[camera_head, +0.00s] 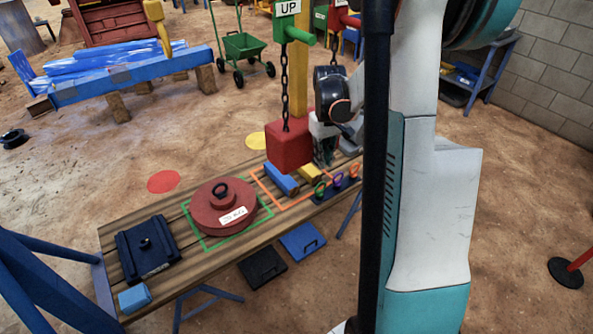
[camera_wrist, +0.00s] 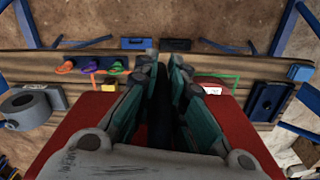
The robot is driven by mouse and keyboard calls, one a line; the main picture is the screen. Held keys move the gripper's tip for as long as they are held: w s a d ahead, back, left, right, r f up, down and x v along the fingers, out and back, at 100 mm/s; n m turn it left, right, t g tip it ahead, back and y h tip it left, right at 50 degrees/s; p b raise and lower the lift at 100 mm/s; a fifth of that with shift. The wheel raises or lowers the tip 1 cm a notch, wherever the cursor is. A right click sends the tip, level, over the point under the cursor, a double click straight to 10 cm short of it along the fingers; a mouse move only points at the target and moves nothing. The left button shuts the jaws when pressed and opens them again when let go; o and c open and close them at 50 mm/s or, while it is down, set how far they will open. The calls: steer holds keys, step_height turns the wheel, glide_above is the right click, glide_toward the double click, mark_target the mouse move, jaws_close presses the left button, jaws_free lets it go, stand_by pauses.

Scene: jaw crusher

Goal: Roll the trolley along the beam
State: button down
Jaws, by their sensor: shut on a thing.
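No trolley or overhead beam can be made out in either view. A red block (camera_head: 289,146) hangs on a dark chain (camera_head: 285,88) just above the far part of the wooden bench (camera_head: 180,190). My gripper (camera_head: 325,150) points down close against the block's right side. In the wrist view the red block (camera_wrist: 245,140) shows on both sides of the fingers. My gripper (camera_wrist: 164,62) is shut on a dark narrow thing (camera_wrist: 158,115), mostly hidden between the fingers; I cannot tell what it is.
On the bench are a red round weight (camera_head: 221,205), a dark blue plate (camera_head: 148,247), a blue bar (camera_head: 281,179) and small coloured shackles (camera_head: 338,182). A yellow post (camera_head: 300,75) stands behind the block. A green cart (camera_head: 243,47) is farther back.

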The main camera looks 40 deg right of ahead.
steer(key=d, duration=0.7)
steer(key=shift+d, duration=0.25)
steer(key=c, duration=1.6)
jaws_free()
